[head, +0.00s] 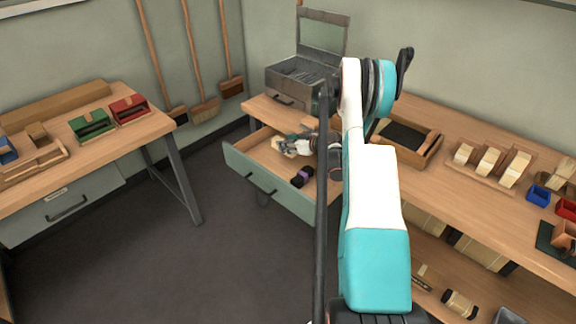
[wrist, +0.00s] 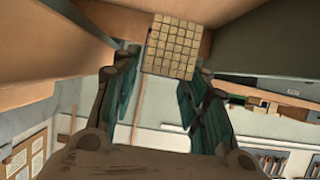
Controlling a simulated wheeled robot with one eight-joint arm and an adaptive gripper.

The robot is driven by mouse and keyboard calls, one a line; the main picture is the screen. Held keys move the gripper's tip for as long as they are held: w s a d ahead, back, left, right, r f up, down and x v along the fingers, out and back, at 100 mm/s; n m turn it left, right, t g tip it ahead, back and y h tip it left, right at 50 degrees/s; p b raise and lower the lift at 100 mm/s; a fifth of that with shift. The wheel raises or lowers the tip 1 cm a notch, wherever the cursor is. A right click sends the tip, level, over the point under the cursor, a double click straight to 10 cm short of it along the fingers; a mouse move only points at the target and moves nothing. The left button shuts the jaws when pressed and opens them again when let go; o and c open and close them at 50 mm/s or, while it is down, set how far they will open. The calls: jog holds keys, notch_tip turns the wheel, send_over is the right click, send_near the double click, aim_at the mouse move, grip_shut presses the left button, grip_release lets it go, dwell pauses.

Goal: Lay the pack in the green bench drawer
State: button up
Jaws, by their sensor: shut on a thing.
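The green bench drawer (head: 270,188) stands pulled open under the right-hand bench, in the middle of the head view. My gripper (head: 290,143) is inside or just over the back left part of its opening. It is shut on the pack, a tan block with a grid of small squares, which shows between the fingertips in the wrist view (wrist: 172,46). In the head view only a small tan part of the pack (head: 281,150) shows beside the fingers. I cannot tell whether the pack touches the drawer floor.
A dark roll with a purple band (head: 302,177) lies in the drawer, near its front. A grey open metal box (head: 300,75) stands on the bench above. A wooden tray (head: 425,150) and a rack of tan blocks (head: 490,163) stand farther right. The dark floor before the drawer is clear.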

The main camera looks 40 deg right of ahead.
notch_tip(320, 180, down, 9)
jog(key=b, duration=0.2)
jog(key=shift+b, duration=0.35)
jog(key=shift+f, duration=0.1)
jog(key=o, duration=1.1)
jog(key=shift+s+r, duration=0.15)
jog(key=shift+r, duration=0.1)
jog(key=p+v, duration=0.2)
jog(key=v, duration=0.4)
jog(key=shift+d+r, duration=0.1)
jog(key=shift+s+r+p, duration=0.1)
jog(key=shift+s+p, duration=0.25)
jog(key=shift+s, duration=0.15)
